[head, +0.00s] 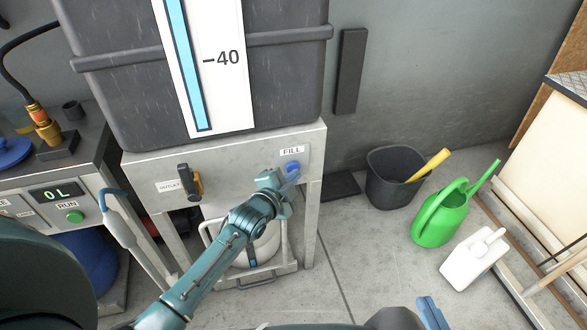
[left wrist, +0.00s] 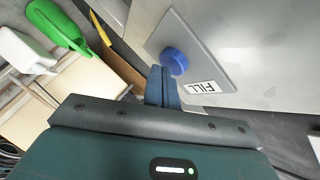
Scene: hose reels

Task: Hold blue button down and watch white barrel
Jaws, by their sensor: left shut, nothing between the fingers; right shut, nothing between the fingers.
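The blue button (head: 292,166) sits beside the FILL label on the front of the grey stand; it also shows in the left wrist view (left wrist: 175,61). My left gripper (head: 293,177) is shut and empty, its fingertips right at the button. In the left wrist view the fingers (left wrist: 158,78) overlap the button's edge; I cannot tell whether they press it. The white barrel (head: 262,250) stands low under the stand behind a rail, partly hidden by my left arm. A dark blue strip shows on its front. My right gripper (head: 432,312) is shut and empty at the bottom edge.
A large dark tank (head: 270,75) with a blue gauge near the 40 mark tops the stand. An outlet lever (head: 190,183) is left of the button. A 0 L display (head: 60,193) stands further left. A bucket (head: 392,185), green can (head: 440,217) and white jug (head: 470,262) are on the right.

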